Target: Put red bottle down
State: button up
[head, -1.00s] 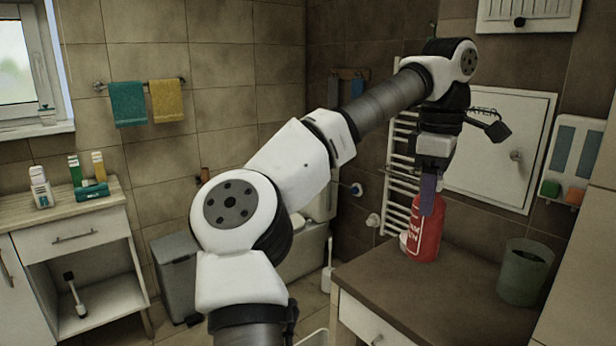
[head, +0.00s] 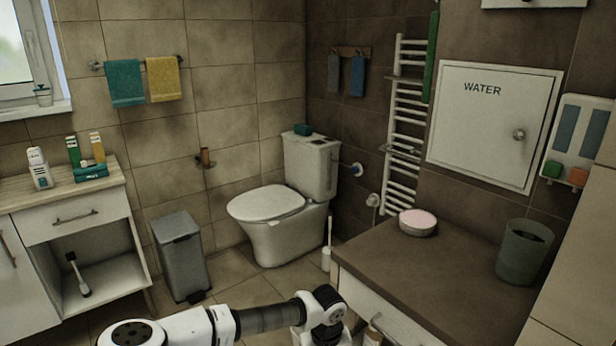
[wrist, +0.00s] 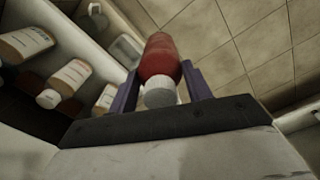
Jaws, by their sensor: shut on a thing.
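In the wrist view the red bottle (wrist: 163,58) sits between the two purple fingers of my gripper (wrist: 160,82), its white cap facing the camera. My gripper is shut on it. The bottle's far end seems close to a pale surface and floor tiles; I cannot tell whether it touches anything. In the head view my arm reaches low in front of the brown counter (head: 420,275); my gripper and the red bottle are out of that view.
Several bottles with white caps (wrist: 70,78) stand in a pale compartment left of my gripper. One bottle (head: 373,330) shows at the counter's front. A pink-topped bowl (head: 418,222) and a green bin (head: 524,252) stand on the counter.

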jog(key=a+f+m, duration=0.2)
jog(key=a+f, duration=0.2)
jog(key=f, duration=0.8)
jog(key=shift+f, duration=0.15)
